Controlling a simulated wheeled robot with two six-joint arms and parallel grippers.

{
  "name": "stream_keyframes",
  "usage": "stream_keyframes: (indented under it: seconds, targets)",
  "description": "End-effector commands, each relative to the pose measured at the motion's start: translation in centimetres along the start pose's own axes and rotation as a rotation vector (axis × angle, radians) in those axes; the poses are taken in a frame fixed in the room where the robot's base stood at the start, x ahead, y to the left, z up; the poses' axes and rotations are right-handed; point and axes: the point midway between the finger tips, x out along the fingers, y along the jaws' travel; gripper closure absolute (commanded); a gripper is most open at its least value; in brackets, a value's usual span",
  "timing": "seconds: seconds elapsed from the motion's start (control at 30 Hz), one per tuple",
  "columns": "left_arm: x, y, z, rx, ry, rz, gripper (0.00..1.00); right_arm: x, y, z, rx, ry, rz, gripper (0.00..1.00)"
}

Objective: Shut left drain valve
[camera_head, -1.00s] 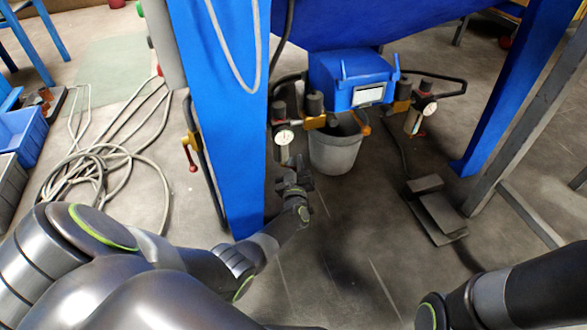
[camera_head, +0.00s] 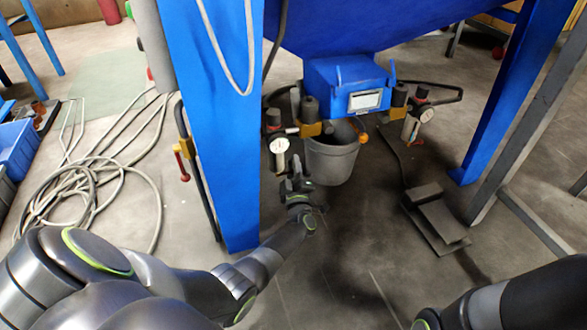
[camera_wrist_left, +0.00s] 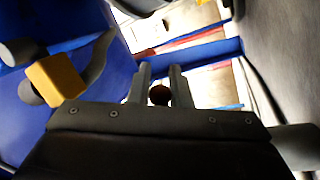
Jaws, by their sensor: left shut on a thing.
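My left gripper (camera_head: 296,176) is low in front of the blue machine, just under the left gauge (camera_head: 279,146) and left of the grey bucket (camera_head: 332,158). In the left wrist view its two fingers (camera_wrist_left: 160,88) are on either side of a small round dark-brown knob (camera_wrist_left: 159,95), and they are shut on it. The knob looks like part of the left drain valve, but the rest of that valve is hidden or too small to tell. The right gripper is out of view; only part of my right arm shows at the lower right.
A blue leg (camera_head: 210,120) stands close to my left forearm, with a red-handled yellow valve (camera_head: 188,147) on its left side. A foot pedal (camera_head: 434,215) lies on the floor at right. Coiled hose (camera_head: 85,190) lies at left. A yellow block (camera_wrist_left: 56,78) shows in the wrist view.

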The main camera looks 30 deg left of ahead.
Motion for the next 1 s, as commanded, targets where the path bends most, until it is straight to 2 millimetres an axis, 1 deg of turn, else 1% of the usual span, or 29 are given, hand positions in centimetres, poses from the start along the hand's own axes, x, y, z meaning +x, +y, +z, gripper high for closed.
stream_keyframes:
  seconds: [0.43, 0.47, 0.6, 1.0]
  targets:
    - [0.0, 0.09, -0.07, -0.008, 0.005, 0.001, 1.0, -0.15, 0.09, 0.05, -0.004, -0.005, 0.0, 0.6]
    - [0.0, 0.09, -0.07, -0.008, 0.005, 0.001, 0.79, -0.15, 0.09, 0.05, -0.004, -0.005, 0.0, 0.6]
    - [0.0, 0.08, -0.05, -0.007, 0.004, 0.001, 0.6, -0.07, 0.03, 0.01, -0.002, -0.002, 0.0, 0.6]
    - [-0.27, -0.05, 0.04, -0.007, 0.002, 0.0, 0.6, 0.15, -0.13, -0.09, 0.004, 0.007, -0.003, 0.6]
